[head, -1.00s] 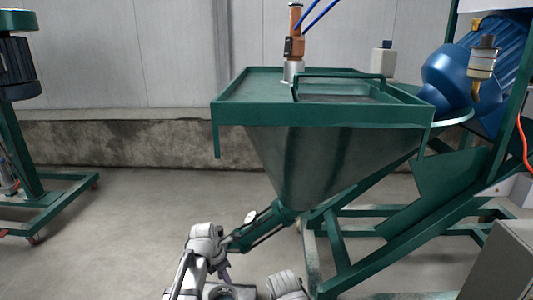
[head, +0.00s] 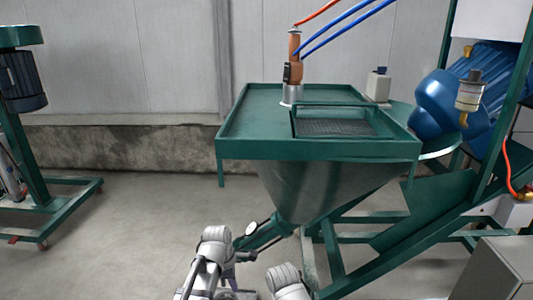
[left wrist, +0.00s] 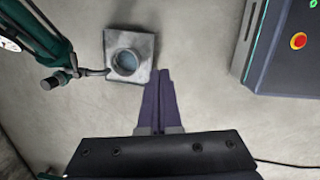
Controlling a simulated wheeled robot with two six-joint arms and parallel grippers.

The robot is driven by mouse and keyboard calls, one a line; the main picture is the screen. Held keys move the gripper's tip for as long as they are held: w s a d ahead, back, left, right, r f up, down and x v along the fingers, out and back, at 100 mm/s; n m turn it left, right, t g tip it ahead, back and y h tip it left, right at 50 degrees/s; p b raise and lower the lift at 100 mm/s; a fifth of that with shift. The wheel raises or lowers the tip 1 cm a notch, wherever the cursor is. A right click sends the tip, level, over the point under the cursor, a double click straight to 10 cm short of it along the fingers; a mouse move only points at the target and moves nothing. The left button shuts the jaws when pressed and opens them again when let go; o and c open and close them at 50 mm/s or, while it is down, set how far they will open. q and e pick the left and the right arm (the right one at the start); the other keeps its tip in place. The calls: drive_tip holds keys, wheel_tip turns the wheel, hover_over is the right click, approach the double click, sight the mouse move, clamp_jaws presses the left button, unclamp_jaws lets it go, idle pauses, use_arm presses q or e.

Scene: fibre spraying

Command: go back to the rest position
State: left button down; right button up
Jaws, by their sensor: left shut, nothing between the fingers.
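My left gripper (left wrist: 160,88) is shut and empty in the left wrist view, its two dark fingers together above the concrete floor. In the head view my left gripper (head: 229,271) is small and partly hidden by my arm at the bottom, in front of the green hopper (head: 318,148). A grey square piece with a round opening (left wrist: 125,62) lies just beyond the fingertips in the left wrist view. I cannot tell whether the fingers touch it. Part of my right arm shows at the bottom of the head view; its gripper is not visible.
A green pipe with a gauge (left wrist: 10,44) is at the left of the wrist view. A dark control box with a red button (left wrist: 298,40) is at its right. A green motor stand (head: 62,196) and a blue drum (head: 445,105) flank the hopper. Floor at left is clear.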

use_arm(q)
drive_tip(key=s+d+r+m+y+p, duration=0.1)
drive_tip(key=s+r+m+p, duration=0.4)
drive_tip(key=r+p, duration=0.5)
drive_tip(key=s+d+r+m+g+p, duration=0.1)
drive_tip(key=s+r+m+p, duration=0.4)
drive_tip(key=r+m+p, duration=0.5)
drive_tip(key=s+d+r+m+y+p, duration=0.1)
drive_tip(key=s+d+r+m+p, duration=0.1)
drive_tip(key=s+r+m+p, duration=0.3)
wheel_tip(320, 180, up, 9)
drive_tip(key=m+p, duration=0.3)
drive_tip(key=p, duration=0.4)
drive_tip(key=shift+s+r+y, duration=0.2)
drive_tip(key=shift+s+y, duration=0.1)
drive_tip(key=shift+s, duration=0.05)
drive_tip(key=shift+d, duration=0.1)
